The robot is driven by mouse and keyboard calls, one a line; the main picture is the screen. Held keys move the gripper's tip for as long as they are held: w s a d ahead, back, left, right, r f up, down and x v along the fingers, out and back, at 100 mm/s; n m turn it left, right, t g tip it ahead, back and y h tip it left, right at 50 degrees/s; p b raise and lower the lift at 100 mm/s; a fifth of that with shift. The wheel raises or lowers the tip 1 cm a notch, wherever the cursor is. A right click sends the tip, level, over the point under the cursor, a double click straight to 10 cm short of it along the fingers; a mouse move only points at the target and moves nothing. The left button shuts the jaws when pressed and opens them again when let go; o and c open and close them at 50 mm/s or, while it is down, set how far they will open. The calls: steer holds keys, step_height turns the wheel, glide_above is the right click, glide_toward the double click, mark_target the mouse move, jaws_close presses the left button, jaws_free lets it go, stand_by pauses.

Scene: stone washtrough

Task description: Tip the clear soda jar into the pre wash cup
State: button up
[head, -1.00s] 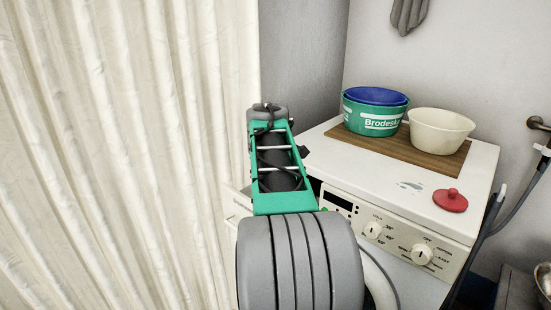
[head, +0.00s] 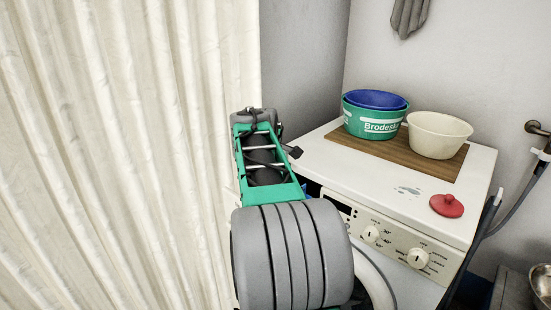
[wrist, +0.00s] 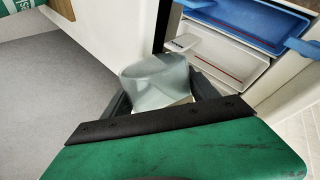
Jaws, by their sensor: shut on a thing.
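In the wrist view my gripper (wrist: 163,98) is shut on the clear soda jar (wrist: 152,78), with one dark finger on each side of it. The jar is see-through and greyish, and its contents are hard to tell. An open drawer with blue-and-white compartments lies to the upper right of the jar, one compartment (wrist: 258,22) above another (wrist: 222,58). I cannot tell which is the pre wash cup. In the head view my arm hides the jar and most of the drawer.
The white washing machine (head: 340,172) carries a wooden board (head: 399,153) with a green tub (head: 374,122), a blue bowl (head: 375,98) and a cream bowl (head: 438,136). A red lid (head: 447,206) lies near its front right. A pale curtain (head: 120,150) hangs at left.

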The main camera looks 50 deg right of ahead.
steer(key=shift+r+g+p, duration=0.15)
steer(key=shift+g+p, duration=0.15)
steer(key=shift+p, duration=0.2)
steer(key=shift+r+p, duration=0.15)
steer(key=shift+p, duration=0.25)
steer(key=p, duration=0.2)
steer(key=shift+w+a+r+n+h+p, duration=0.15)
steer(key=shift+r+n+h+p, duration=0.1)
steer(key=shift+n+h+p, duration=0.05)
steer(key=shift+g+p, duration=0.4)
steer(key=shift+w+r+h+p, duration=0.1)
steer(key=shift+h+p, duration=0.2)
steer(key=shift+p, duration=0.45)
steer(key=shift+g+p, duration=0.3)
steer(key=shift+p, duration=0.05)
steer(key=shift+r+n+p, duration=0.1)
steer(key=shift+n+p, duration=0.2)
steer(key=shift+p, duration=0.55)
